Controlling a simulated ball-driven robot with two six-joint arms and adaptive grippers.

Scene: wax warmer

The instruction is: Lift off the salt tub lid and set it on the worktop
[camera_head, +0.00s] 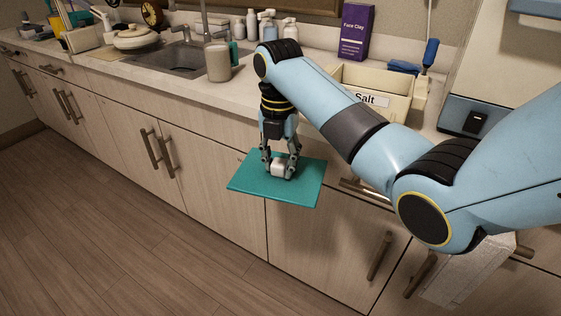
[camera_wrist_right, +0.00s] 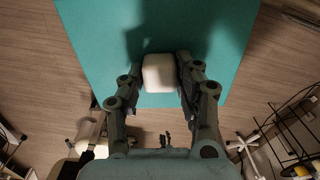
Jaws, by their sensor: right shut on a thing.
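The salt tub lid (camera_head: 305,187) is a flat teal square with a white block-shaped knob. My right gripper (camera_head: 280,170) is shut on the knob and holds the lid in the air, in front of the cabinet doors and off the worktop. In the right wrist view the lid (camera_wrist_right: 100,40) fills the upper middle, and my right gripper's fingers (camera_wrist_right: 158,80) stand on both sides of the white knob (camera_wrist_right: 158,68). The cream salt tub (camera_head: 372,102), labelled Salt, stands open on the worktop behind my right arm, which hides part of it. My left gripper is not seen.
The worktop (camera_head: 240,98) has a bare strip along its front edge, left of the tub. A purple Face Clay box (camera_head: 356,33) and several bottles stand at the back.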

